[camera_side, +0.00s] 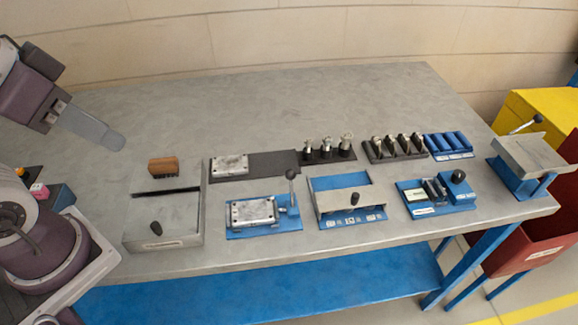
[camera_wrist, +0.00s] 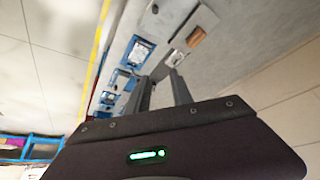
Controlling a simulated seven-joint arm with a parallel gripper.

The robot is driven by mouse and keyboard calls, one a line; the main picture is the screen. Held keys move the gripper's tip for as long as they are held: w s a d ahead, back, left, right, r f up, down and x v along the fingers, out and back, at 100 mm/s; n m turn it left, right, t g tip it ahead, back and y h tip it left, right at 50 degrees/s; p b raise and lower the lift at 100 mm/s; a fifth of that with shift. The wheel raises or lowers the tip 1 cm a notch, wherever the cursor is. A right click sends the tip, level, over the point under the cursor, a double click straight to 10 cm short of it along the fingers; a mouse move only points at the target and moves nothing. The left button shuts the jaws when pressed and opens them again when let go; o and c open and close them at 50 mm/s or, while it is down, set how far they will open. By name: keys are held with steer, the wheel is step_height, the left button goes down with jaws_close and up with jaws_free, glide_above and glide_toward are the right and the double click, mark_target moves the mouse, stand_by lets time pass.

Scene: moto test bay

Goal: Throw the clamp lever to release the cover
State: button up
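The clamp lever (camera_side: 291,188) is a thin rod with a dark round knob. It stands upright at the right end of a blue fixture at the table's front middle. A grey metal cover (camera_side: 252,212) lies flat on that fixture, beside the lever. My gripper (camera_side: 118,142) is in the air at the left of the side view, well apart from the lever. In the wrist view my gripper (camera_wrist: 160,76) shows two grey fingers with a gap between them and nothing held. The fixtures are small and blurred there, and I cannot make out the lever.
A grey box (camera_side: 163,222) with a black knob and a brown brush-like block (camera_side: 161,167) are on the left. A dark mat (camera_side: 273,163) lies behind the fixture. A blue-based station (camera_side: 341,203) stands right of the lever. The table's back half is clear.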

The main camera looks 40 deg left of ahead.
steer(key=w, duration=0.2)
steer(key=w+g, duration=0.1)
steer(key=w, duration=0.1)
steer(key=w+d+g, duration=0.1)
steer(key=w, duration=0.2)
steer(key=shift+w+r+n+h, duration=0.1)
steer(key=shift+r+n+h, duration=0.2)
steer(key=shift+h, duration=0.1)
jaws_close()
steer(key=w+f+n+g+h, duration=0.1)
steer(key=w+f+g+h, duration=0.1)
steer(key=w+f, duration=0.4)
steer(key=w+f+n+g+h, duration=0.1)
steer(key=w+f+g+h, duration=0.1)
steer(key=w+f, duration=0.5)
steer(key=w, duration=0.6)
steer(key=shift+a, duration=0.3)
steer(key=shift+w, duration=0.1)
